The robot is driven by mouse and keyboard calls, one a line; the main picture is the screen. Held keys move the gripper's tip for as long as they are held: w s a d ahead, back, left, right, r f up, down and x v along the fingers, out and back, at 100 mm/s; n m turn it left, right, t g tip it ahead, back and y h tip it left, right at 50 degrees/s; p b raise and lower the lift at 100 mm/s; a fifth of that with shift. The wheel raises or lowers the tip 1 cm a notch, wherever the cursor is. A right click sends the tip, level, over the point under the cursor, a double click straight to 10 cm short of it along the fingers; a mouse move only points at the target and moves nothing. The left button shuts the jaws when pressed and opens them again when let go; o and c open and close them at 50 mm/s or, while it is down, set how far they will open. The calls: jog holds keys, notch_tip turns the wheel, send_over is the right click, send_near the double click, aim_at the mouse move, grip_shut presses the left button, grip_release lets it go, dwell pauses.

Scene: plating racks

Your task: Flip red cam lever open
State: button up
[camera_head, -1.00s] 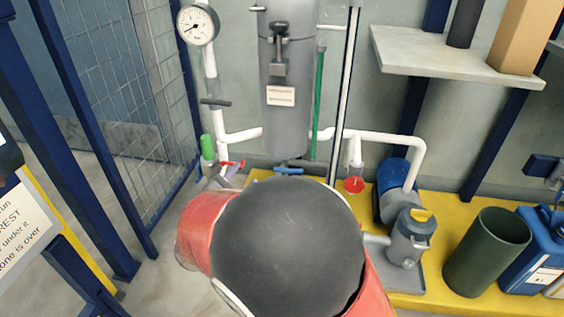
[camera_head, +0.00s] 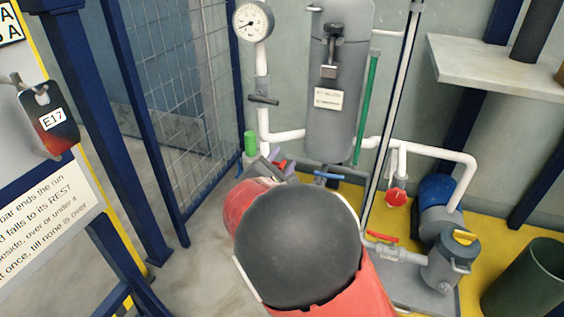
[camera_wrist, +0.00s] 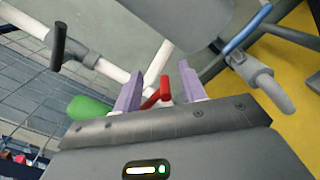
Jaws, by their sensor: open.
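A red lever (camera_wrist: 158,94) shows in the wrist view between the two purple fingers of my gripper (camera_wrist: 160,86). The gripper is open, with a gap visible between the lever and the fingers. Whether either finger touches it I cannot tell. The lever's lower end is hidden by my gripper body. In the head view a small red part (camera_head: 290,168) shows at the pipework, beside a purple fingertip. My dark rounded arm link hides most of the gripper there.
A green cylinder (camera_wrist: 90,108) stands close left of the fingers. A blue handle (camera_wrist: 246,30) sits on pipework to the right. Another red handle (camera_head: 382,237) and a red round knob (camera_head: 396,197) are farther right. A grey tank (camera_head: 338,90) and mesh fence (camera_head: 185,90) stand behind.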

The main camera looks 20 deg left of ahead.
grip_shut()
jog(key=n+p, duration=0.1)
jog(key=r+n+p, duration=0.1)
jog(key=n+p, duration=0.1)
jog(key=shift+a+r+n, duration=0.25)
jog(key=shift+a+n, duration=0.05)
jog(key=shift+a, duration=0.05)
grip_release()
jog(key=shift+s, duration=0.1)
jog(key=s, duration=0.7)
jog(key=shift+s+a, duration=0.3)
